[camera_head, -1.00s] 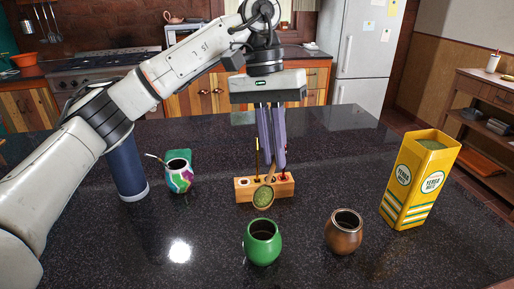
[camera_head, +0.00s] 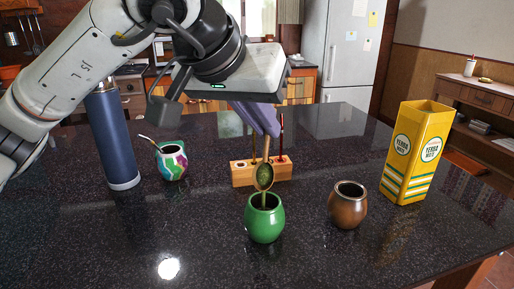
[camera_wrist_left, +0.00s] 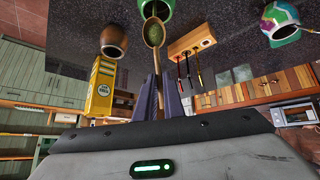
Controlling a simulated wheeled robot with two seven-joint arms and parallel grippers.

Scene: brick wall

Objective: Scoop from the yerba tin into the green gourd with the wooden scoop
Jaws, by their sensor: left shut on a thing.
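My left gripper (camera_head: 268,133) is shut on the handle of the wooden scoop (camera_head: 266,150). The scoop points steeply down, its bowl just above the mouth of the green gourd (camera_head: 265,222). Green yerba shows in the bowl, and a thin green streak runs from its tip into the gourd. The gourd stands upright; its inside is mostly hidden. The left wrist view shows the scoop (camera_wrist_left: 154,34) over the green gourd (camera_wrist_left: 165,5). The yellow yerba tin (camera_head: 412,160) stands upright at the right. My right gripper is out of view.
A brown gourd (camera_head: 348,207) stands right of the green one. A wooden holder (camera_head: 243,178) with thin upright sticks is close behind the scoop. A multicoloured gourd (camera_head: 172,165) and a blue flask (camera_head: 112,140) stand at the left. The front of the dark counter (camera_head: 210,250) is clear.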

